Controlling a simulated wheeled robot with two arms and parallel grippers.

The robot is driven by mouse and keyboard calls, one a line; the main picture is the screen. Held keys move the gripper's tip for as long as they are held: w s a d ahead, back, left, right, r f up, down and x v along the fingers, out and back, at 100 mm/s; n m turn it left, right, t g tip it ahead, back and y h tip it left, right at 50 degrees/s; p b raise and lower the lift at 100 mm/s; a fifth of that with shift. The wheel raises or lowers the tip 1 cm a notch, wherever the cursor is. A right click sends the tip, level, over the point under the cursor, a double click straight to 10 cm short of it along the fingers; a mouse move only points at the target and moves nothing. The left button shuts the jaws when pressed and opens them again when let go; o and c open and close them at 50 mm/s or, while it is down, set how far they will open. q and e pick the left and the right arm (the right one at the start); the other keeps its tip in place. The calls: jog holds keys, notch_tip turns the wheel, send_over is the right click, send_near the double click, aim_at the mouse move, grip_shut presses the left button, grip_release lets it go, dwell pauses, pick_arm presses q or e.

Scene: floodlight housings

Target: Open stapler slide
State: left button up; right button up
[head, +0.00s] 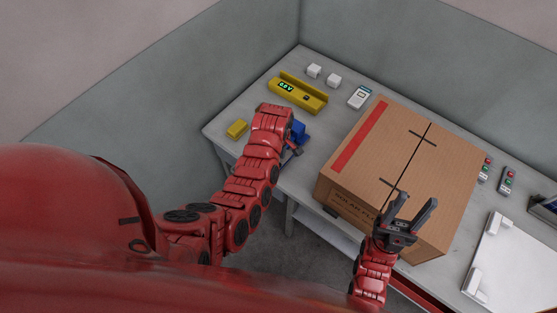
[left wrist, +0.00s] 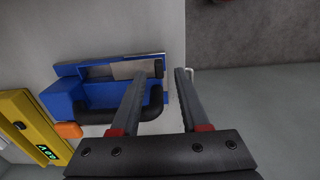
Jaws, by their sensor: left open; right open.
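The blue stapler (head: 299,129) lies near the table's front edge, partly hidden by my left arm in the head view. The left wrist view shows its blue body (left wrist: 68,97), a metal strip along its far side, a black handle (left wrist: 95,116) on the near side and an orange part (left wrist: 69,130) at its left end. My left gripper (left wrist: 169,70) is open; one finger overlaps the handle's right end in the picture, the other is past it. Contact cannot be told. My right gripper (head: 420,199) is open and empty, above or beside the box's front.
A large cardboard box (head: 397,150) fills the table's middle. A yellow device with a display (head: 305,97), yellow block (head: 237,129), white cubes (head: 314,71) and small meter (head: 360,96) lie left. Control boxes (head: 507,179) and a white panel (head: 507,262) are right.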

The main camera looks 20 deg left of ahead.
pick_arm(q)
jog(key=shift+w+f+p, duration=0.1)
jog(key=shift+f+p, duration=0.25)
jog(key=shift+f, duration=0.95)
grip_shut()
dwell(0.6)
